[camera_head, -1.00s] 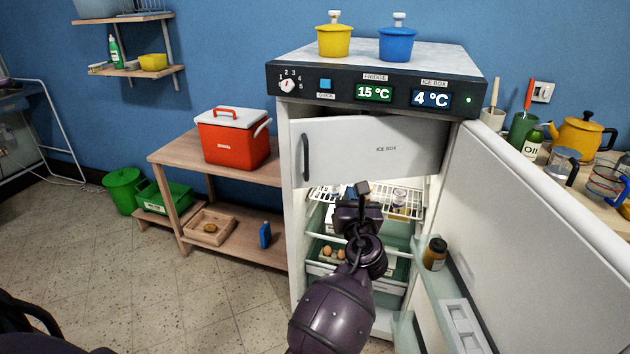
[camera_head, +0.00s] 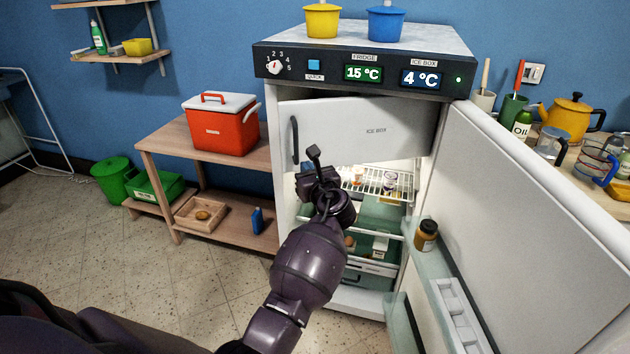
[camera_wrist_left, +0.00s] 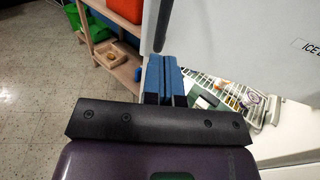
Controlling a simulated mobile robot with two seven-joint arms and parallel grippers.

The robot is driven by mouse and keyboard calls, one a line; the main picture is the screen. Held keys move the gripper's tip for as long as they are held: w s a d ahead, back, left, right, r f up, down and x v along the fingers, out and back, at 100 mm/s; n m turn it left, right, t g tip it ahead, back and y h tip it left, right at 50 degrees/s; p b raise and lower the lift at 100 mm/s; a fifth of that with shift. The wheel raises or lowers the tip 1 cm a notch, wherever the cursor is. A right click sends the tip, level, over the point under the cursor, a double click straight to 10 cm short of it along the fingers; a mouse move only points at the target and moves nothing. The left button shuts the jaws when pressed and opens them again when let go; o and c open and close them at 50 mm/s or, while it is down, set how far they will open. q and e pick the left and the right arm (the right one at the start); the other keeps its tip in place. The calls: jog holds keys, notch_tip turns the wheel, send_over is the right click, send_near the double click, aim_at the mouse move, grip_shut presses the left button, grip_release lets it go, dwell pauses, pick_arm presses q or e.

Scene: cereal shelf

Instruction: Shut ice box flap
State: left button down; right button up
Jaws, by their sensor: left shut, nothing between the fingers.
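The ice box flap (camera_head: 365,133) is a white panel marked ICE BOX in the upper part of the fridge, with a dark vertical handle (camera_head: 294,139) at its left end. It stands ajar, with a dark gap above it. It also shows in the left wrist view (camera_wrist_left: 255,45), with the handle (camera_wrist_left: 162,25) near the top. My left gripper (camera_head: 314,153) is shut and empty, just below the flap, right of the handle's lower end. Its blue fingertips (camera_wrist_left: 160,68) are together in the left wrist view. Whether they touch the flap cannot be told. My right gripper is not seen.
The fridge door (camera_head: 520,200) stands wide open on the right, with a brown jar (camera_head: 426,235) in its rack. A wire shelf (camera_head: 385,182) lies below the flap. A wooden bench (camera_head: 160,137) with a red cooler (camera_head: 225,130) stands left. Floor is free in front of the bench.

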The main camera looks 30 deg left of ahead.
aim_at(297, 155)
pick_arm(q)
jog(key=x, duration=0.4)
jog(key=shift+w+a+b, duration=0.3)
jog(key=shift+w+a, duration=0.05)
jog(key=shift+a, duration=0.1)
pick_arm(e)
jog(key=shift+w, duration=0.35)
pick_arm(q)
jog(key=shift+w+a+r+t, duration=0.1)
jog(key=shift+w+a+t, duration=0.25)
jog(key=shift+a, duration=0.2)
jog(key=w+a+m+h, duration=0.1)
jog(key=w+a, duration=0.1)
jog(key=w+a+t, duration=0.1)
jog(key=w+a, duration=0.1)
jog(key=w+a+m+t+h, duration=0.1)
jog(key=w+a, duration=0.1)
jog(key=shift+w+a+m+h, duration=0.15)
jog(key=shift+m+h, duration=0.15)
jog(key=w+a+m+t+h+b, duration=0.2)
jog(key=w+a+m+h+b, duration=0.1)
jog(key=w, duration=0.6)
jog(key=shift+a+t+h+b, duration=0.35)
jog(key=shift+a+h+b, duration=0.2)
jog(key=shift+a, duration=0.6)
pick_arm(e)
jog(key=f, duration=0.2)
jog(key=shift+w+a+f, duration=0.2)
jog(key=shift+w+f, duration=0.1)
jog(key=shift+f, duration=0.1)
